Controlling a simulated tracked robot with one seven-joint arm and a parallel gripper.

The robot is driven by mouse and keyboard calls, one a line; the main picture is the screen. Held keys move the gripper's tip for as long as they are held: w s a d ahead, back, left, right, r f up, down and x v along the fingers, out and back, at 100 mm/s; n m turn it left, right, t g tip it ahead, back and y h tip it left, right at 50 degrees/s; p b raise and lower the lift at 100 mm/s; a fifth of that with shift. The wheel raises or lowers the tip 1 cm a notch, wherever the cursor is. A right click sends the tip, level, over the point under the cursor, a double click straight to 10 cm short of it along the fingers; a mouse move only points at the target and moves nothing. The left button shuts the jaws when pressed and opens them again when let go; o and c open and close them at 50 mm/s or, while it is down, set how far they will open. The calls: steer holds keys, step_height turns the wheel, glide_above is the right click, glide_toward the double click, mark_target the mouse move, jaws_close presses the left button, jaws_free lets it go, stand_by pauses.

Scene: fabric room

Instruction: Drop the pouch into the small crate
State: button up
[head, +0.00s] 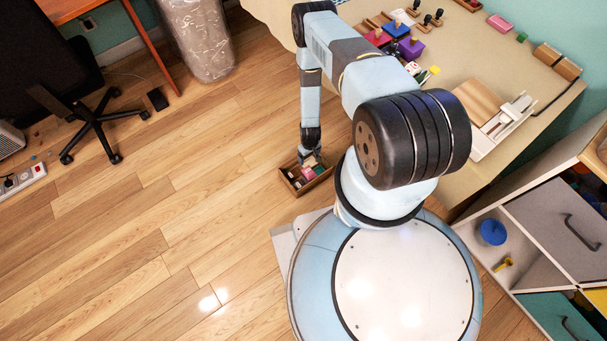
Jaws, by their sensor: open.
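A small brown wooden crate (319,184) sits on the floor just left of my base. Several small things lie in it, among them pink, green and whitish ones. My arm reaches down over it, and my gripper (310,160) is at the crate's far side, low over or inside it. The jaws are open. The fingertips are small and partly lost against the contents, so I cannot tell whether they touch anything. I cannot make out which thing is the pouch; it may be among the crate's contents or hidden by my arm.
A beige table (450,75) at the upper right holds coloured blocks, stamps and a wooden board. A shelf unit (545,225) stands at the right. An office chair (92,118) and a wrapped roll (198,38) are at the upper left.

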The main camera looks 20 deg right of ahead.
step_height(320, 180, up, 10)
stand_by(0.5)
stand_by(0.3)
